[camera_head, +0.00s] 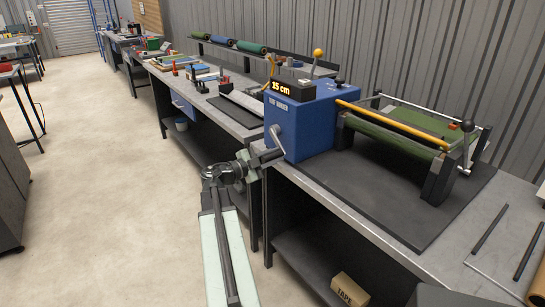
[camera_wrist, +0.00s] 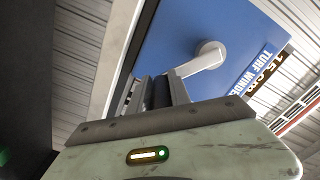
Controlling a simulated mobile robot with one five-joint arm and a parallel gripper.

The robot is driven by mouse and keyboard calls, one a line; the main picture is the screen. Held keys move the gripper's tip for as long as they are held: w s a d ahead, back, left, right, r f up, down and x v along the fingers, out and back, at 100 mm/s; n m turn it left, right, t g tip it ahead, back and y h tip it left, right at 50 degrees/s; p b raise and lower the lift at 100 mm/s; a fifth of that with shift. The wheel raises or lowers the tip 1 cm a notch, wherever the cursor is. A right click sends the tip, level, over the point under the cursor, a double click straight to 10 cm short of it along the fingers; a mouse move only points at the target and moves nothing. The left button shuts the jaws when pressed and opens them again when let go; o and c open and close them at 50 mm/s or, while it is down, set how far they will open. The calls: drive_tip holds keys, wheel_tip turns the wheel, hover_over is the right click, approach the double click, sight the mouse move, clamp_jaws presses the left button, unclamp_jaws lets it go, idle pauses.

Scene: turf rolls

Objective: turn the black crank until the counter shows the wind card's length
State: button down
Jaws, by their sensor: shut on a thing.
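The blue turf winder (camera_head: 305,125) stands on the bench, with a counter (camera_head: 281,86) on top reading "15 cm". The crank (camera_head: 276,136) on its left face has a grey arm and hub; the arm hangs downward from the hub. My gripper (camera_head: 266,157) is at the lower end of the crank. In the wrist view the grey crank arm (camera_wrist: 205,58) runs to a dark handle (camera_wrist: 161,92) between my gripper's fingers, which are shut on it. The handle is mostly hidden by the fingers. I cannot make out a wind card.
A green turf roll and yellow bar (camera_head: 390,124) lie across the winder's frame on a black mat (camera_head: 400,195). A ball-topped lever (camera_head: 318,62) stands behind the winder. A cardboard tape box (camera_head: 349,290) sits on the lower shelf. The floor (camera_head: 110,200) at left is clear.

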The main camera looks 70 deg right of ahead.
drive_tip(key=shift+s+d+r, duration=0.1)
drive_tip(key=shift+d+r, duration=0.05)
drive_tip(key=shift+d, duration=0.1)
idle(0.6)
drive_tip(key=c, duration=1.3)
unclamp_jaws()
drive_tip(key=shift+o, duration=0.5)
drive_tip(key=shift+w+a+f, duration=0.25)
drive_tip(key=shift+w+a, duration=0.15)
drive_tip(key=shift+a, duration=0.1)
drive_tip(key=v, duration=0.7)
drive_tip(key=shift+a, duration=0.4)
drive_tip(key=shift+w, duration=0.2)
drive_tip(key=v, duration=0.7)
drive_tip(key=shift+w+a, duration=0.15)
drive_tip(key=shift+a, duration=0.2)
